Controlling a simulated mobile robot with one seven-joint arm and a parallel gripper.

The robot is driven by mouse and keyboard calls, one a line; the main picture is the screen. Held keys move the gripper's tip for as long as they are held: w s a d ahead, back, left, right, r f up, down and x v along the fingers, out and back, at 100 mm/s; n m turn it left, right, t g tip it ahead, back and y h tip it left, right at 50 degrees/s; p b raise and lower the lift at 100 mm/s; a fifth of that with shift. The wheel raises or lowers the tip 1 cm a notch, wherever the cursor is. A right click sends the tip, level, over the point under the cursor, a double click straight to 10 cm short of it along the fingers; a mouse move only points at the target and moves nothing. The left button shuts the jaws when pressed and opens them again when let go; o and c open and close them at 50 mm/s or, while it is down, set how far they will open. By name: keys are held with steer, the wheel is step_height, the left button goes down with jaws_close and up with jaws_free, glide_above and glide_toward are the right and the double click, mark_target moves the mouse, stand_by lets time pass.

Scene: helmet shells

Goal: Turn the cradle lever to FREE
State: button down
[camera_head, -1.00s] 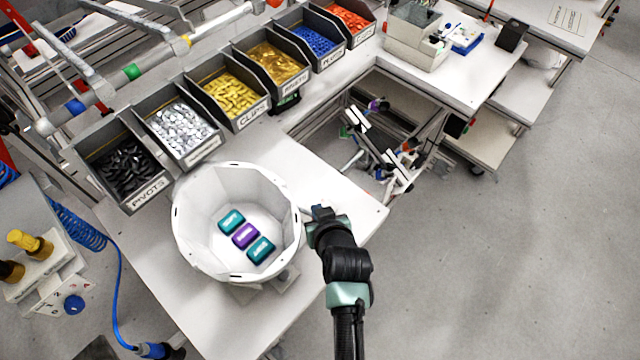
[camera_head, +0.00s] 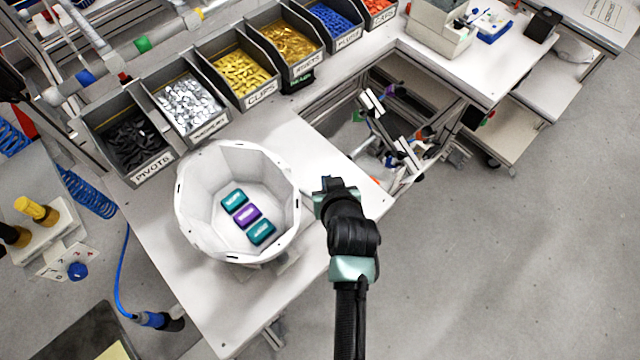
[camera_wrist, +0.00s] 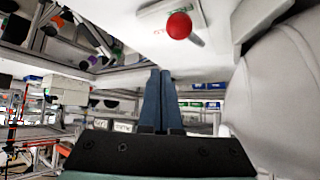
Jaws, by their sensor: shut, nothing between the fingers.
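The cradle lever shows in the wrist view as a red ball knob (camera_wrist: 179,26) on a short grey stem, in front of a pale plate. In the head view my gripper (camera_head: 324,184) is just right of the white helmet shell (camera_head: 190,215). The lever is not discernible there, and the shell hides most of the cradle under it.
Teal and purple pads (camera_head: 247,215) lie inside the shell. The shell's pale side (camera_wrist: 285,100) fills the right of the wrist view. A row of part bins (camera_head: 190,105) lines the bench's back edge. Open floor (camera_head: 520,250) lies to the right.

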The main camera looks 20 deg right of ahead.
steer(key=s+a+r+b, duration=0.1)
steer(key=s+a+r, duration=0.3)
steer(key=r, duration=0.1)
steer(key=shift+a, duration=0.3)
stand_by(0.4)
